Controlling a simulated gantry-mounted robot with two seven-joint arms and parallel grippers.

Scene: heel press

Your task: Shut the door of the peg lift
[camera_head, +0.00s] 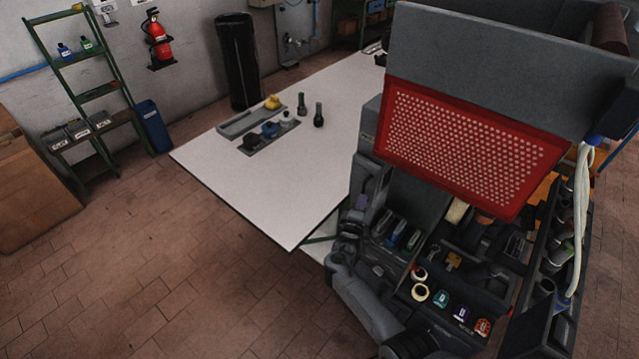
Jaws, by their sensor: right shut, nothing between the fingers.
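A large grey machine housing (500,55) stands at the upper right. A red-framed perforated panel (465,145) sits on its front, over a dark opening. I cannot tell for sure whether this panel is the peg lift's door, or how far any door stands open. My right arm rises from the bottom, and its gripper (374,172) is at the left side of the machine, beside the table edge. The gripper is shut and empty; its fingertips are small and dark against the machine, so contact cannot be told. My left gripper is not in view.
Tool racks and tape rolls (419,292) crowd the area below the panel.

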